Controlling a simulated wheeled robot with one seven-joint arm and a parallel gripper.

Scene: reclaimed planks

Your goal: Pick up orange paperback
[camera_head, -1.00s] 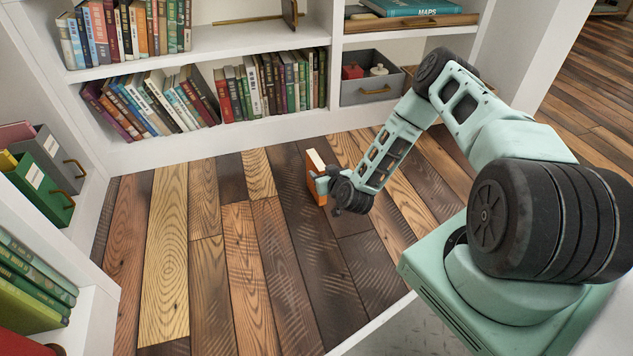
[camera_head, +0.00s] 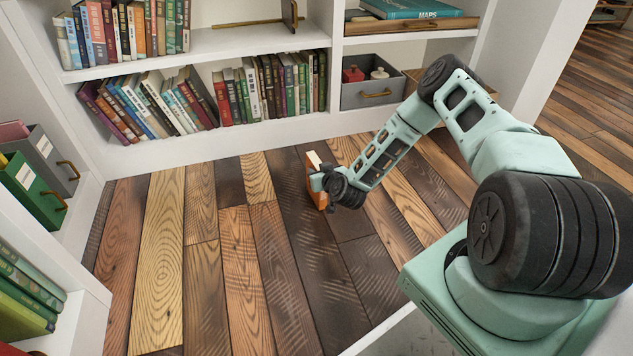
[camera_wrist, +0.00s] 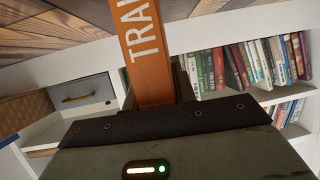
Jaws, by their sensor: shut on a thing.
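The orange paperback (camera_head: 313,188) is upright on or just above the plank floor, in front of the bookcase. I cannot tell whether its lower edge touches the planks. My gripper (camera_head: 319,183) is shut on it from the right side and hides part of the cover. In the wrist view the orange spine (camera_wrist: 146,55) fills the middle, with white letters reading "TRA".
A white bookcase (camera_head: 180,153) with rows of books stands behind. A grey bin (camera_head: 376,95) sits in its right lower bay. Green and grey boxes (camera_head: 35,195) stand on the left shelf. The plank floor (camera_head: 215,260) left and front of the paperback is clear.

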